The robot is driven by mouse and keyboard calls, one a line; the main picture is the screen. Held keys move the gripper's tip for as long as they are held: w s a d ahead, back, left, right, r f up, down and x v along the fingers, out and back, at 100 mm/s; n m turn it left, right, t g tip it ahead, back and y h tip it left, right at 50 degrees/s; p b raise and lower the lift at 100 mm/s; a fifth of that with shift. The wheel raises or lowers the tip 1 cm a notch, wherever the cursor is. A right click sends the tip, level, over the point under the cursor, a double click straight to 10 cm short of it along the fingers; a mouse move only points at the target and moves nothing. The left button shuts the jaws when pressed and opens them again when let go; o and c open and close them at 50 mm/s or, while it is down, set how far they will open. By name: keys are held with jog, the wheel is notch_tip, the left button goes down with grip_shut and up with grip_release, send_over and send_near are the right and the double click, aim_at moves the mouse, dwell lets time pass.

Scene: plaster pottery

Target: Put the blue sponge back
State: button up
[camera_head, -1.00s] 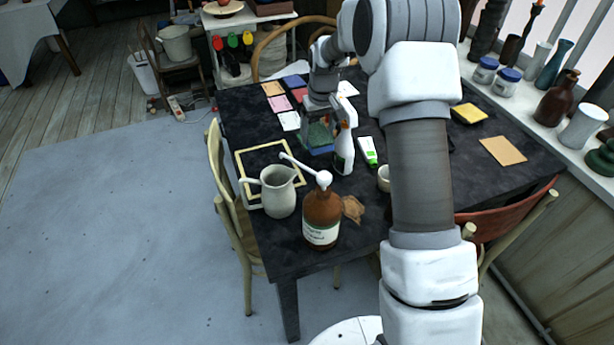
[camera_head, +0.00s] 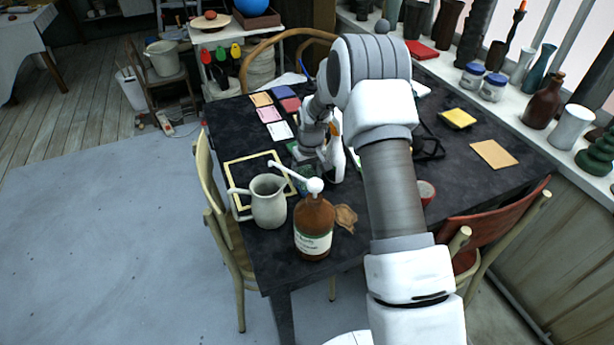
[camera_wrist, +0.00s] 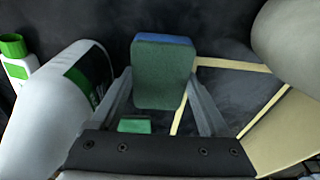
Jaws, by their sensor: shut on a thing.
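The sponge (camera_wrist: 162,75), a thick block with a dark green face and a blue strip along its far edge, sits between the two fingers of my gripper (camera_wrist: 160,92). My gripper is shut on it. In the head view my gripper is low over the table, just right of the yellow-edged square (camera_head: 233,206), partly hidden by the white spray bottle (camera_head: 334,160). That bottle (camera_wrist: 65,115) is close to the left finger in the wrist view. The square's pale bars (camera_wrist: 232,65) show right of the sponge. I cannot tell whether the sponge touches the table.
Several coloured cards (camera_head: 268,115) lie behind. A green-capped bottle (camera_wrist: 18,65) is at far left in the wrist view. A reddish cup (camera_head: 426,191) sits right of my arm.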

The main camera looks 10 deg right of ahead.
jog(key=shift+f, duration=0.15)
jog(key=o, duration=1.2)
jog(key=shift+c, duration=0.2)
